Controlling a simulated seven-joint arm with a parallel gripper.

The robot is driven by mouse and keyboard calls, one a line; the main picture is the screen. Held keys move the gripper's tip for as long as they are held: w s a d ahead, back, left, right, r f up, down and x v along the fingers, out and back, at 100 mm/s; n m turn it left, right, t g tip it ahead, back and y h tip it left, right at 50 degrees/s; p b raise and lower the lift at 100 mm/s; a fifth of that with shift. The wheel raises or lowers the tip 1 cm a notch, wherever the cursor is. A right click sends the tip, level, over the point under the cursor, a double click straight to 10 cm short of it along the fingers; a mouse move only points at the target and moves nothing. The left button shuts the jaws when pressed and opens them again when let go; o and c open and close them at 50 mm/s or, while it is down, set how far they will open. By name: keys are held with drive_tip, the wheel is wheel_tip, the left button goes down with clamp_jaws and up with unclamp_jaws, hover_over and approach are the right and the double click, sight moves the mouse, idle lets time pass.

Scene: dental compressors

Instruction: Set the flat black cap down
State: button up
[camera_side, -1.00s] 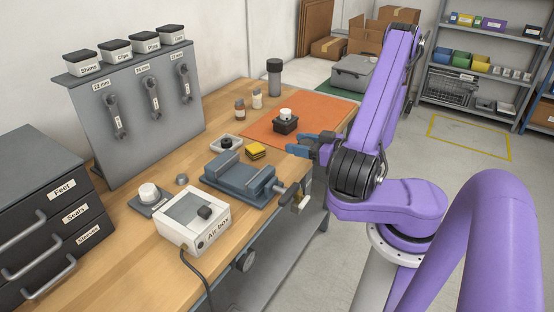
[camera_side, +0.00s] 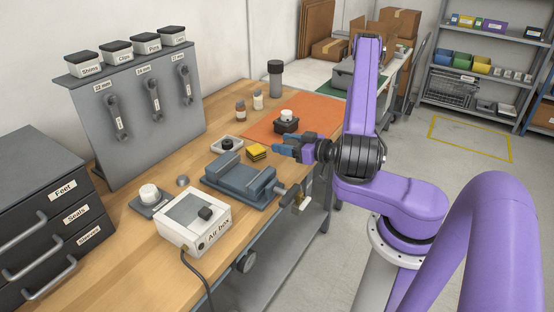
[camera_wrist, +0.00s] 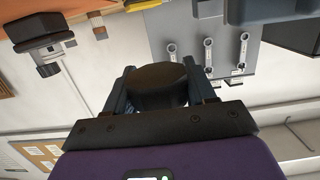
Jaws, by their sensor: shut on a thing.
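My gripper (camera_side: 284,146) is over the front edge of the bench, just in front of the orange mat, in the side view. In the wrist view my gripper (camera_wrist: 160,90) is shut on the flat black cap (camera_wrist: 158,78), a dark round disc between the two blue fingers. I cannot make out the cap in the side view. A small unit with a black base and white top (camera_side: 287,122) stands on the orange mat (camera_side: 257,128), behind my gripper; it also shows in the wrist view (camera_wrist: 45,42).
The Air box (camera_side: 192,236) is nearer the camera. Small bottles and a tall dark cylinder (camera_side: 275,80) stand at the back. Bare mat lies left of the unit.

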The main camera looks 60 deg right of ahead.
drive_tip(key=w+f, duration=0.1)
drive_tip(key=w+d+f, duration=0.1)
drive_tip(key=f, duration=0.1)
drive_tip(key=w+f, duration=0.1)
drive_tip(key=f, duration=0.1)
drive_tip(key=shift+w+d, duration=0.25)
drive_tip(key=shift+w, duration=0.1)
drive_tip(key=shift+w+d+f, duration=0.1)
drive_tip(key=shift+w+f, duration=0.1)
drive_tip(key=shift+f, duration=0.65)
drive_tip(key=shift+w+d+f, duration=0.1)
drive_tip(key=shift+w+f, duration=0.05)
drive_tip(key=shift+f, duration=0.65)
drive_tip(key=shift+f, duration=0.15)
drive_tip(key=o, duration=1)
drive_tip(key=shift+o, duration=0.2)
drive_tip(key=s, duration=0.5)
drive_tip(key=s+r, duration=0.1)
drive_tip(key=s, duration=0.5)
drive_tip(key=s+r, duration=0.1)
drive_tip(key=s, duration=0.5)
drive_tip(key=shift+s+a+r, duration=0.1)
drive_tip(key=shift+s+r, duration=0.05)
drive_tip(key=shift+r, duration=0.1)
